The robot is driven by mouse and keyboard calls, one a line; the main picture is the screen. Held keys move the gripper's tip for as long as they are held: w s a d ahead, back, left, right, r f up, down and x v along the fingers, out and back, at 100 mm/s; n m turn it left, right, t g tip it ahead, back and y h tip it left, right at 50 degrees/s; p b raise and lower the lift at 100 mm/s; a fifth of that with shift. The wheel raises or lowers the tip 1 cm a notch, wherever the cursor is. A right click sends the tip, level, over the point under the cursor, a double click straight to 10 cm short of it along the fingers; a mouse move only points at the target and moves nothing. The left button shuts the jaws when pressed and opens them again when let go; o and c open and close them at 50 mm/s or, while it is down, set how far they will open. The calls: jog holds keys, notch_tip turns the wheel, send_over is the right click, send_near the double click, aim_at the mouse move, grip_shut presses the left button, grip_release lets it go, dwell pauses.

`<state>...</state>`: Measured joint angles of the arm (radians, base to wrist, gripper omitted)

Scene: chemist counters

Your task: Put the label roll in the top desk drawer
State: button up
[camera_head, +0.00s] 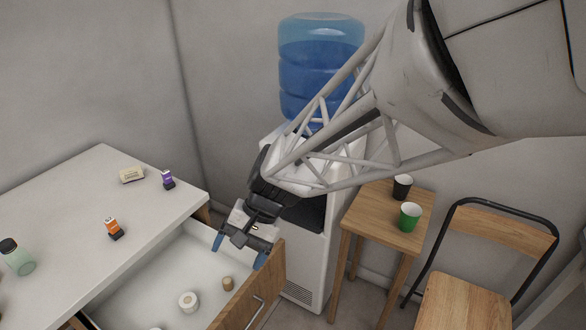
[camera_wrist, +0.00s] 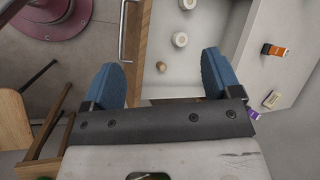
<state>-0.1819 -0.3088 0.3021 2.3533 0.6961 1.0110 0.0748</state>
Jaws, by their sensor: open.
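The top desk drawer (camera_head: 147,286) is pulled open, its wooden front (camera_head: 262,279) facing right. A white ring-shaped roll with a hole, which looks like the label roll (camera_head: 188,302), lies on the drawer floor; it also shows in the wrist view (camera_wrist: 180,39). My gripper (camera_head: 240,251) is open and empty, with blue fingertips, above the drawer's back end near its front panel. In the wrist view my gripper (camera_wrist: 163,75) has its fingers spread, with the roll lying beyond them and apart from them.
A small tan cork-like piece (camera_head: 228,284) lies in the drawer near the roll. Another white round item (camera_wrist: 188,5) is partly cut off. The desk top (camera_head: 85,220) holds an orange box (camera_head: 114,229), a purple box (camera_head: 168,180), an eraser-like block (camera_head: 131,174) and a bottle (camera_head: 16,257). A water cooler (camera_head: 312,240) stands behind.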

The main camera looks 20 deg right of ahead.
jog(key=s+d+r+n+t+h, duration=0.1)
jog(key=s+d+r+t+h, duration=0.1)
jog(key=d, duration=0.6)
jog(key=s+d+r+n+t+h, duration=0.2)
jog(key=s+d+r+h, duration=0.2)
jog(key=s+d+r, duration=0.3)
jog(key=shift+d+r+n+t, duration=0.3)
jog(key=shift+d+r, duration=0.5)
jog(key=shift+d, duration=0.35)
